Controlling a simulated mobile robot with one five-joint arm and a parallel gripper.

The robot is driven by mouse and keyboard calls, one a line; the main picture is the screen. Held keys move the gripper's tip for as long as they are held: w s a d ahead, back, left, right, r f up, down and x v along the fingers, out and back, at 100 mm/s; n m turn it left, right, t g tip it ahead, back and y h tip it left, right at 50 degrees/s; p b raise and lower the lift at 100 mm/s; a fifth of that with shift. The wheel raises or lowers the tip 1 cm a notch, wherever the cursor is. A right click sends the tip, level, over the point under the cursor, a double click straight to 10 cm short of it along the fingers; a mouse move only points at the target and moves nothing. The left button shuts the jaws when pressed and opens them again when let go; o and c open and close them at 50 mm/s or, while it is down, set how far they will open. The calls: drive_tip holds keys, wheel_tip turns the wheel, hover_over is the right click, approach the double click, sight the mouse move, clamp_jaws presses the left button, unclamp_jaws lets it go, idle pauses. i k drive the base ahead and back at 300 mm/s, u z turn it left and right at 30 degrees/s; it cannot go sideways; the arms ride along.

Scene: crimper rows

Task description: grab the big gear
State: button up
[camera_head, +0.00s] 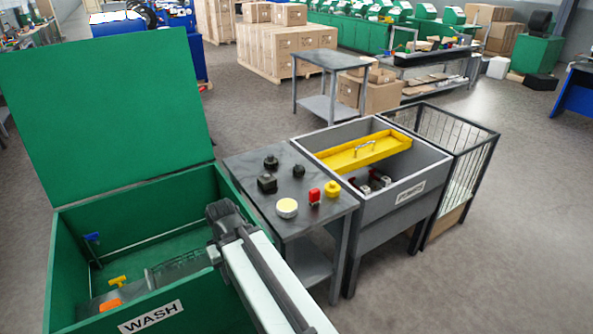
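I cannot pick out the big gear for certain. A small dark table (240,172) holds several small parts. Three are black: a round one (271,162), another round one (298,170) and a blocky one (267,184). A pale disc with a yellow rim (287,208), a red part (314,196) and a yellow part (332,189) stand near its front. My arm reaches up from the bottom, over the right wall of the green WASH bin. Its dark end (228,218) is left of the table, apart from the parts. Fingertips cannot be made out.
The open green WASH bin (62,270), lid raised, holds blue, yellow and orange items. Right of the table stand a grey labelled bin (385,215) with a yellow tray (360,152) and dark parts inside, then a wire-sided cage (470,165). The floor at right is clear.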

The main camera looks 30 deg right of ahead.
sight(269, 162)
drive_tip(key=u, duration=3)
drive_tip(key=k, duration=1.15)
drive_tip(key=z, duration=1.35)
drive_tip(key=i, duration=1)
